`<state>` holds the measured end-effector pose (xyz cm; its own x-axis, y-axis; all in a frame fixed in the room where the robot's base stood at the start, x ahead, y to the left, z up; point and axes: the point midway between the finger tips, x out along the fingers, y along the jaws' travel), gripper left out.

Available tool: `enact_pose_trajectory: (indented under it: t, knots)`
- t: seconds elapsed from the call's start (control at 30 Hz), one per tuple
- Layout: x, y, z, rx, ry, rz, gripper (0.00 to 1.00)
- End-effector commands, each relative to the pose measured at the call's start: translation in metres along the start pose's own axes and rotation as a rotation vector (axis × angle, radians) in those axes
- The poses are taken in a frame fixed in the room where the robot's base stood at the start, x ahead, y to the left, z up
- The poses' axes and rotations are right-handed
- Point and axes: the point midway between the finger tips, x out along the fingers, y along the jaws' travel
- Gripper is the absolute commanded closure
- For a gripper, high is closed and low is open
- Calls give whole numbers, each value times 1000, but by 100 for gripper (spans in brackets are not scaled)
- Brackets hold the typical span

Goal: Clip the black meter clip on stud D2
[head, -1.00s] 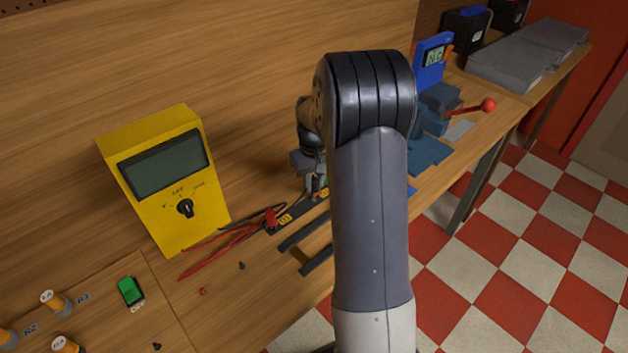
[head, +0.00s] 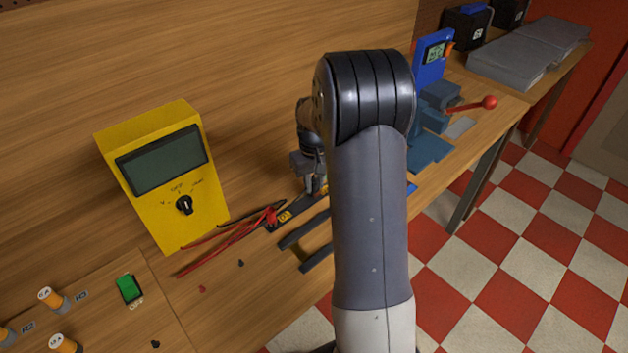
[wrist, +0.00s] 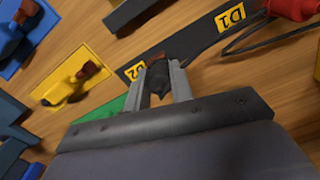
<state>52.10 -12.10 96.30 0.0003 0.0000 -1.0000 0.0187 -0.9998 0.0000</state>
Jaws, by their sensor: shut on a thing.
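My gripper (wrist: 163,84) is shut on the black meter clip (wrist: 158,78), which shows dark between the two fingers in the wrist view. The clip is right at the yellow D2 label (wrist: 134,70) on the dark strip (wrist: 185,45). A brown tip shows just beyond the clip; I cannot tell whether the clip is seated on stud D2, which is mostly hidden. A red clip (wrist: 292,8) sits beside the D1 label (wrist: 230,17). In the head view my gripper (head: 316,187) is low over the bench, partly hidden by my arm.
The yellow meter (head: 165,190) stands left, its red and black leads (head: 225,245) running toward the strip. Dark bars (head: 303,230) lie in front of the strip. Yellow and blue holders (wrist: 72,78) are close to my gripper.

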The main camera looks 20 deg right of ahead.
Motion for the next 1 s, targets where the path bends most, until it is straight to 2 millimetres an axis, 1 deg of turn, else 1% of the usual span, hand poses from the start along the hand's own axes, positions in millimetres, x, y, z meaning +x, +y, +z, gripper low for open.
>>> enact_pose_trajectory:
  t: [0.3,0.33,0.63,0.87,0.97,1.0]
  knots:
    - [9,0,0,0,0,0,100]
    - [9,0,0,0,0,0,77]
    - [8,0,0,0,0,0,52]
    - [8,0,0,0,0,0,52]
    - [2,0,0,0,1,0,52]
    - [-3,0,-1,0,3,1,52]
